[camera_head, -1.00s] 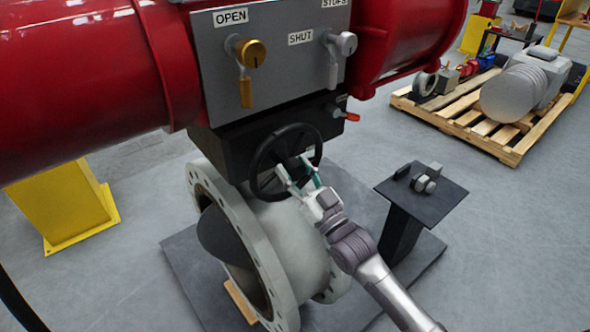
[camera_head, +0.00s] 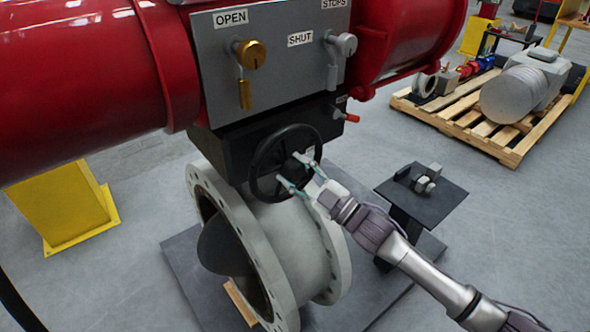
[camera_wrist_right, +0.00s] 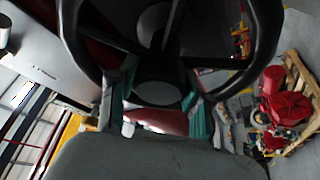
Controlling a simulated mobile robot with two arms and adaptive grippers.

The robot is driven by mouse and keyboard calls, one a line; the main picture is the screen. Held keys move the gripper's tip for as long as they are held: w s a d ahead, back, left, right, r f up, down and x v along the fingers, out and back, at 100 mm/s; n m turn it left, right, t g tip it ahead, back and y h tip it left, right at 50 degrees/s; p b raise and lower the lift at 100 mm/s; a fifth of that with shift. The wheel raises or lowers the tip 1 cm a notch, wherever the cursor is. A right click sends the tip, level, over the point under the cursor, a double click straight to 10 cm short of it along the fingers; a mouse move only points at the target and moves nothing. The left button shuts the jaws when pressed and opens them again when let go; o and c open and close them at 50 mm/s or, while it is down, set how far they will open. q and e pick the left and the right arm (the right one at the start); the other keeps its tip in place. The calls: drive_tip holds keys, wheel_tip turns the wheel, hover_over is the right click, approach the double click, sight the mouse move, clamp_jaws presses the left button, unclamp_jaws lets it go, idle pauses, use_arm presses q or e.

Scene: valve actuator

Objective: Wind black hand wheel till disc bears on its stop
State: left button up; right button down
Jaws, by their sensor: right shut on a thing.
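The black hand wheel (camera_head: 286,128) stands on the dark gearbox block (camera_head: 225,150) under the red actuator (camera_head: 80,75). The dark disc (camera_head: 225,248) shows tilted inside the grey flanged valve body (camera_head: 310,250). The disc's stop cannot be made out. My left gripper is out of view.
A grey panel (camera_head: 290,75) carries a gold OPEN knob (camera_head: 252,55) and a silver knob (camera_head: 343,45). A red-tipped fitting (camera_head: 350,117) sticks out right of the wheel. A small dark stand (camera_head: 445,200) holds grey parts. A loaded pallet (camera_head: 510,150) is behind right.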

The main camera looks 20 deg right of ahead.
drive_tip(key=n+g+p, duration=0.1)
drive_tip(key=n, duration=0.1)
drive_tip(key=n+g, duration=0.1)
drive_tip(key=n, duration=0.2)
drive_tip(key=shift+r+n+y+p, duration=0.15)
drive_tip(key=shift+n+y+p, duration=0.15)
drive_tip(key=shift+p, duration=0.1)
drive_tip(key=shift+n+g, duration=0.4)
drive_tip(key=shift+n, duration=0.3)
drive_tip(key=shift+f, duration=0.2)
drive_tip(key=shift+c, duration=2.4)
unclamp_jaws()
drive_tip(key=shift+s+d, duration=0.2)
drive_tip(key=shift+s, duration=0.05)
drive_tip(key=v, duration=1.1)
